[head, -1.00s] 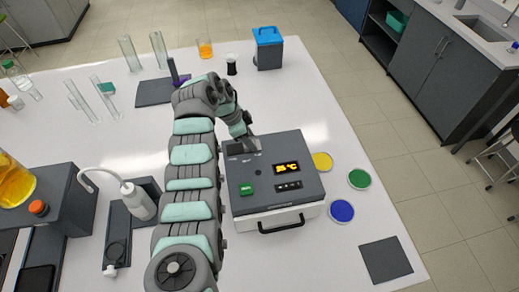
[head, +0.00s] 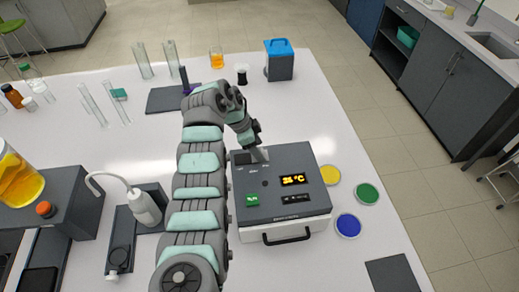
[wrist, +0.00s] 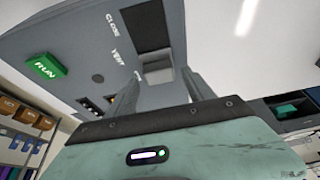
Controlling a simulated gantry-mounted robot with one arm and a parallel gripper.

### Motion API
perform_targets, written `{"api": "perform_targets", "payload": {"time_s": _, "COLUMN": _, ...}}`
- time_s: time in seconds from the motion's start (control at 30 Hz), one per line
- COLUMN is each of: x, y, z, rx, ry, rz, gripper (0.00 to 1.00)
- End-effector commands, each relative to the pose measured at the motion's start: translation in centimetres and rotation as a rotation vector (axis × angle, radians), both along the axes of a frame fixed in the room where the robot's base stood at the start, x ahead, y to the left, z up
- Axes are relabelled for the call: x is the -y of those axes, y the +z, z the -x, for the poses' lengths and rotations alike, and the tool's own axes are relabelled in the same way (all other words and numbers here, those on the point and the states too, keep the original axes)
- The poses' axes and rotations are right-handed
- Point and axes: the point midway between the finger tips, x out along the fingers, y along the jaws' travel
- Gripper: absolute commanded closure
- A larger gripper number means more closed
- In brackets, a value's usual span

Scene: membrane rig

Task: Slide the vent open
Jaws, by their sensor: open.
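The vent is on the top of a grey-topped box device (head: 280,205). In the wrist view it is a dark rectangular recess (wrist: 147,27) with a light grey slider piece (wrist: 157,74) at its lower end, beside printed words reading CLOSE and VENT. My gripper (head: 260,154) is over the back edge of the device top in the head view. In the wrist view its two fingers (wrist: 160,92) are apart, one on each side of the slider piece. I cannot tell whether they touch it.
A green RUN button (wrist: 46,66) and a lit display (head: 294,179) are on the device top. Yellow (head: 330,175), green (head: 367,194) and blue (head: 348,226) dishes lie to its right. A wash bottle (head: 146,208) stands left of my arm. A blue-lidded container (head: 279,62) stands behind.

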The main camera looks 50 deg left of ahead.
Motion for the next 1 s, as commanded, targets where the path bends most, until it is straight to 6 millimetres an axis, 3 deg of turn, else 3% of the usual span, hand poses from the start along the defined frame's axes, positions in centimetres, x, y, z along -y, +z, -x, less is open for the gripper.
{"api": "perform_targets", "payload": {"time_s": 0.5, "x": -1.9, "y": 8.4, "z": 2.8, "rx": 0.003, "ry": 0.0, "rz": -0.005, "gripper": 0.38}}
{"api": "perform_targets", "payload": {"time_s": 1.0, "x": -1.9, "y": 9.2, "z": 3.1, "rx": 0.0, "ry": -0.001, "rz": 0.0, "gripper": 0.38}}
